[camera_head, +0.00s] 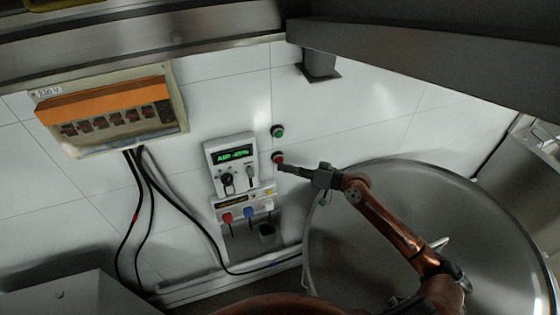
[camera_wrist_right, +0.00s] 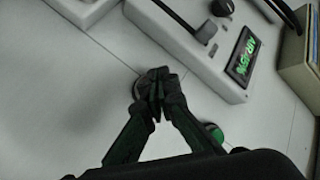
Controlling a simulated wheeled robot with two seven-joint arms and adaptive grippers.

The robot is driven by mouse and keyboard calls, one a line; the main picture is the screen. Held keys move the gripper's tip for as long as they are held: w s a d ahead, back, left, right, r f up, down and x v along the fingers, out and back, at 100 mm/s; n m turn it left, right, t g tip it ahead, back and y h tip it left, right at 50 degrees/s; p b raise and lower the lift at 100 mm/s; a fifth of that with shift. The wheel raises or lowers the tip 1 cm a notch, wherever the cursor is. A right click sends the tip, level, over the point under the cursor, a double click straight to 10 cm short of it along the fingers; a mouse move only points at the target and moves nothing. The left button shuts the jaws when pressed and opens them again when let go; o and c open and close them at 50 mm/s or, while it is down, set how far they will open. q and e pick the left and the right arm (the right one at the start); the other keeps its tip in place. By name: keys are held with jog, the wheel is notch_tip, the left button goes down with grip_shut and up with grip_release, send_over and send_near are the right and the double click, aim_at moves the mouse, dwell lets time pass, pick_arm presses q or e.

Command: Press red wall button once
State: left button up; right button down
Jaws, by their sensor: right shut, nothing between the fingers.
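The red wall button (camera_head: 278,157) is on the white tiled wall, just below a green button (camera_head: 278,131). My right gripper (camera_head: 284,167) is shut and empty, with its fingertips at the lower edge of the red button in the head view. I cannot tell whether they touch it. In the right wrist view the shut fingertips (camera_wrist_right: 158,84) lie over a round button housing, which they mostly hide. The green button (camera_wrist_right: 213,132) shows to the lower right there. My left gripper is not in view.
A control box with a green display (camera_head: 234,156) is on the wall left of the buttons. An orange-covered breaker box (camera_head: 103,103) with hanging black cables is further left. A large round steel vessel (camera_head: 345,225) is below my right arm. A steel beam (camera_head: 420,70) crosses above.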

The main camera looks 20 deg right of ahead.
jog(key=shift+s, duration=0.25)
jog(key=shift+s+a+p, duration=0.15)
jog(key=shift+s+p, duration=0.3)
jog(key=shift+s, duration=2.05)
